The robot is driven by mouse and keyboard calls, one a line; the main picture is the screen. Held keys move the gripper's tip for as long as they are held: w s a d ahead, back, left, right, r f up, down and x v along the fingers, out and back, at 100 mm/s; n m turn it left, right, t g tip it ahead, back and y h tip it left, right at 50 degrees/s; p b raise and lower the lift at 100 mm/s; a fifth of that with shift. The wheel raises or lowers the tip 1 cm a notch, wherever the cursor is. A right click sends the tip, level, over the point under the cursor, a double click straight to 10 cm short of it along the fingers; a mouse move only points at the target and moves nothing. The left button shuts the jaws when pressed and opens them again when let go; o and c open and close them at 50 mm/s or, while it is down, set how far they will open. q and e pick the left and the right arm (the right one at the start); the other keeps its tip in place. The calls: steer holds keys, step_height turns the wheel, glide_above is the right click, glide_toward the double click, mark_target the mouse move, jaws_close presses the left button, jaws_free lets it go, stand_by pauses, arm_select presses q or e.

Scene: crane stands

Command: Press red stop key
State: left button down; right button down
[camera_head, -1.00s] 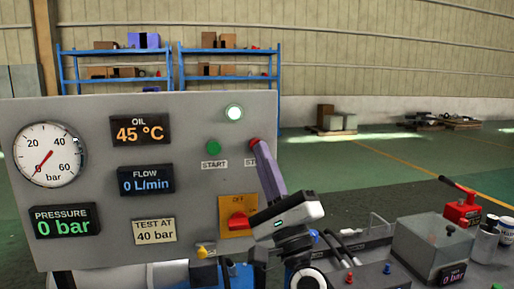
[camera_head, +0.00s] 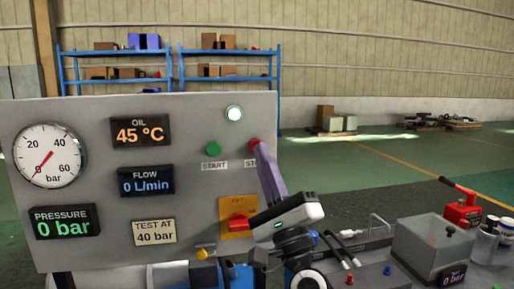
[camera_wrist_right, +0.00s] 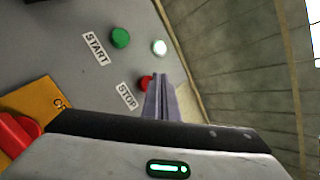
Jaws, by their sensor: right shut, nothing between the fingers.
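The red stop key (camera_head: 254,144) is on the right part of the grey control panel (camera_head: 90,110), with its STOP label partly hidden by my gripper in the head view. In the right wrist view the red stop key (camera_wrist_right: 146,82) shows just beyond the fingertips, partly covered by them. My right gripper (camera_head: 262,150) is shut and empty, its purple-grey fingers reaching up to the key. The fingertips (camera_wrist_right: 160,84) appear at or very near the key; I cannot tell whether they touch. My left gripper is not in view.
A green START button (camera_head: 213,148) and a lit white lamp (camera_head: 234,113) are beside the key. A red rotary switch (camera_head: 238,222) on an orange plate sits below.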

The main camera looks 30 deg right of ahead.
steer(key=shift+w, duration=0.1)
stand_by(0.7)
steer(key=shift+w+d, duration=0.1)
steer(key=shift+w, duration=0.25)
steer(key=shift+w+d+b, duration=0.15)
steer(key=shift+w+b, duration=0.3)
stand_by(0.7)
steer(key=shift+s, duration=0.1)
steer(key=shift+s+a+p, duration=0.25)
steer(key=shift+s+p, duration=0.15)
steer(key=shift+s, duration=0.35)
steer(key=shift+s, duration=0.1)
steer(key=s, duration=0.2)
steer(key=s+a+p, duration=0.1)
steer(key=s, duration=0.1)
steer(key=shift+s+a+p, duration=0.1)
steer(key=shift+s+p, duration=0.2)
steer(key=shift+s, duration=0.05)
